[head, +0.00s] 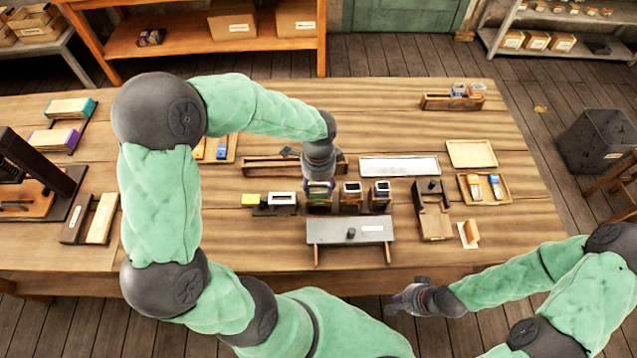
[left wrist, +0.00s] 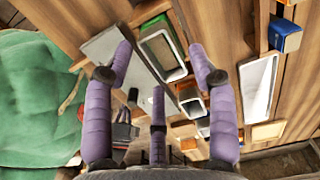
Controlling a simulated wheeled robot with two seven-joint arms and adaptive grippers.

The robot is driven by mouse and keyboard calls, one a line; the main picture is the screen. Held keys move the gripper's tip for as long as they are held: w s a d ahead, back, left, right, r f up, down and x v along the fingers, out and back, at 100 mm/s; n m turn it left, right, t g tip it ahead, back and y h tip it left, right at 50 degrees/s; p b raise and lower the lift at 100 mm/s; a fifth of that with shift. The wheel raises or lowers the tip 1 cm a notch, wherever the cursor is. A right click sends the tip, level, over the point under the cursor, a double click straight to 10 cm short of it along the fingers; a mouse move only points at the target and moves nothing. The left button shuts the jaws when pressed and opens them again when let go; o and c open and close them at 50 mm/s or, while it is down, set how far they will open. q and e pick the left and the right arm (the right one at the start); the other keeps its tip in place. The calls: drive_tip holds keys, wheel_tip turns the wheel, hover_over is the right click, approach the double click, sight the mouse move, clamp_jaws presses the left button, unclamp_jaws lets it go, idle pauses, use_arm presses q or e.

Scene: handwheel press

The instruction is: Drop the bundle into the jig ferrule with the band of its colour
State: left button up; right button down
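My left gripper (head: 319,184) is over the leftmost of the jig's ferrules, pointing down. In the left wrist view its purple fingers are spread and nothing shows gripped between them. The green-banded ferrule (left wrist: 162,54) lies below them, open-topped with a pale rim. The orange-banded ferrule (head: 351,195) and blue-banded ferrule (head: 381,193) stand to its right, apart from it. A blue block with a pale top (left wrist: 287,35) sits by the wooden rack; whether it is the bundle I cannot tell. My right gripper (head: 408,298) is spread and empty off the table's front edge.
A grey plate on legs (head: 345,232) stands in front of the ferrules. Behind them are a wooden rack (head: 262,167) and a white tray (head: 400,166). A wooden fixture (head: 433,212) and small-box tray (head: 484,188) stand right. A press (head: 40,175) stands far left.

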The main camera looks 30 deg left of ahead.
use_arm(q)
wheel_tip(320, 180, up, 12)
idle(0.7)
idle(1.2)
